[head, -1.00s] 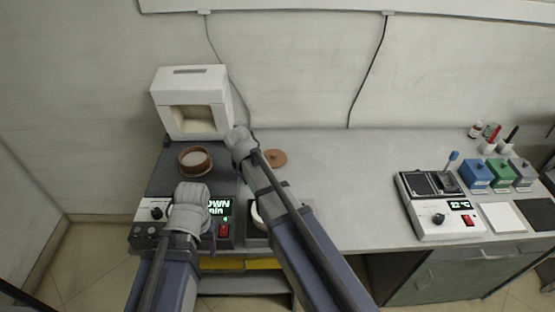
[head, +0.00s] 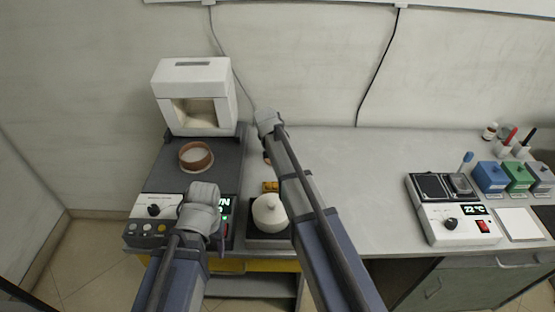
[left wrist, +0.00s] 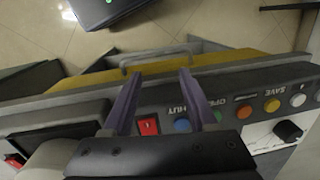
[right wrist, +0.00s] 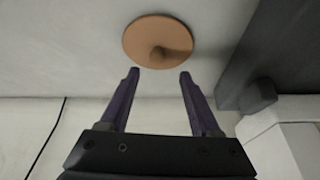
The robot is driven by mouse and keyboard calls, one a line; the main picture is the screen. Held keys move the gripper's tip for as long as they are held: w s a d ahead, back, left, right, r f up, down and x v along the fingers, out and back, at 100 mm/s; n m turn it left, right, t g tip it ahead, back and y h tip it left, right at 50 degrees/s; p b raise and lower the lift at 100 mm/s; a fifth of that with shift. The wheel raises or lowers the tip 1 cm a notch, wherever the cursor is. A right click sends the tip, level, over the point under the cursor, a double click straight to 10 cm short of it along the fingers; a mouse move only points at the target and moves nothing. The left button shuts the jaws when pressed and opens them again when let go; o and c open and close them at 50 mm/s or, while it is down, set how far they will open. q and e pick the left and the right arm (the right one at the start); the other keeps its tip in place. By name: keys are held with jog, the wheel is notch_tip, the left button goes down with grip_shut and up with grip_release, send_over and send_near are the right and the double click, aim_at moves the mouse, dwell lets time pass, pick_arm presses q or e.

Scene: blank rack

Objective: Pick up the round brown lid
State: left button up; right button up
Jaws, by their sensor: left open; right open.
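The round brown lid (right wrist: 158,40) lies flat on the grey bench top in the right wrist view, with a small knob in its middle. It is just ahead of my right gripper (right wrist: 159,72), which is open with nothing between its fingers; the fingertips are close to the lid's near edge. In the head view only a sliver of the lid (head: 266,157) shows, as my right arm hides the rest. My left gripper (left wrist: 160,72) is open and empty, over the front control panel of the dark machine.
A brown ring-shaped dish (head: 196,156) sits on the dark machine, before a white box-like chamber (head: 194,97). A white lidded pot (head: 270,213) stands beside it. A white instrument (head: 452,222) is at the right. The middle of the bench (head: 350,185) is clear.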

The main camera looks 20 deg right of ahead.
jog(key=shift+s+f+b+x, duration=0.1)
jog(key=shift+s+b+x, duration=0.15)
jog(key=shift+b+x, duration=1.05)
jog(key=shift+s+f+b+x, duration=0.1)
jog(key=shift+s+b+x, duration=0.1)
jog(key=shift+b+x, duration=1.05)
jog(key=shift+d, duration=0.1)
jog(key=shift+c, duration=0.2)
grip_shut()
